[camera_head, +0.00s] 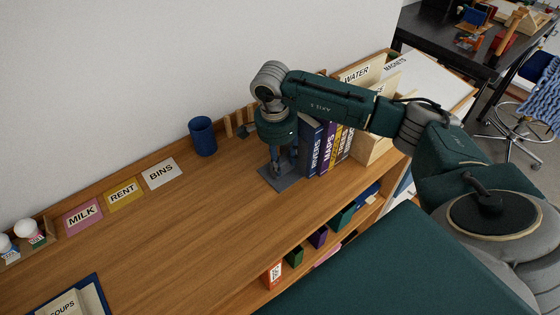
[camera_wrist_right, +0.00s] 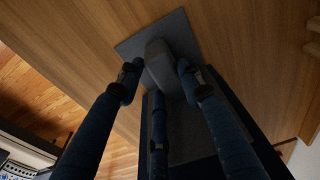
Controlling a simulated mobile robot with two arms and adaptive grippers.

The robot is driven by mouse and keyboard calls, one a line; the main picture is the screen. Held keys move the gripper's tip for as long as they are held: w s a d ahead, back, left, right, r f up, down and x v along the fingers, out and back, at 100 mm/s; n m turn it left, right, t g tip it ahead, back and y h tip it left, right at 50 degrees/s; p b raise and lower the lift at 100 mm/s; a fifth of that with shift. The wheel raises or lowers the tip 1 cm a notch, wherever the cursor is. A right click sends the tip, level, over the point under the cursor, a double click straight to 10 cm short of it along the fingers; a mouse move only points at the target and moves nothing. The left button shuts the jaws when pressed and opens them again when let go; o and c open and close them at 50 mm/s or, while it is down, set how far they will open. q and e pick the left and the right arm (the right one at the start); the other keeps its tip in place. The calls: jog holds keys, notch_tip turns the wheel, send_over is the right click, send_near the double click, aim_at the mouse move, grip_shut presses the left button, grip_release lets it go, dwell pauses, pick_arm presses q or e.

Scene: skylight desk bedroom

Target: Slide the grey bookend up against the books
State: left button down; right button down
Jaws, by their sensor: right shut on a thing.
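The grey bookend (camera_head: 277,181) stands on the wooden shelf top, its flat base lying on the wood. It also shows in the wrist view (camera_wrist_right: 187,32), where its upright part sits between my fingers. My right gripper (camera_head: 282,165) reaches down from above and is shut on the bookend; its dark fingers also show in the wrist view (camera_wrist_right: 158,72). The upright books, such as the dark blue RIVERS book (camera_head: 311,148) and the purple MAPS book (camera_head: 328,148), stand just right of the bookend. I cannot tell whether bookend and books touch. My left gripper is out of view.
A blue cup (camera_head: 203,136) stands near the wall. MILK (camera_head: 82,216), RENT (camera_head: 124,193) and BINS (camera_head: 162,172) cards lie to the left.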

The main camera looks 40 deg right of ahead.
jog(key=shift+d+r, duration=0.1)
jog(key=shift+d, duration=0.35)
jog(key=c, duration=1.1)
grip_release()
jog(key=shift+d, duration=0.1)
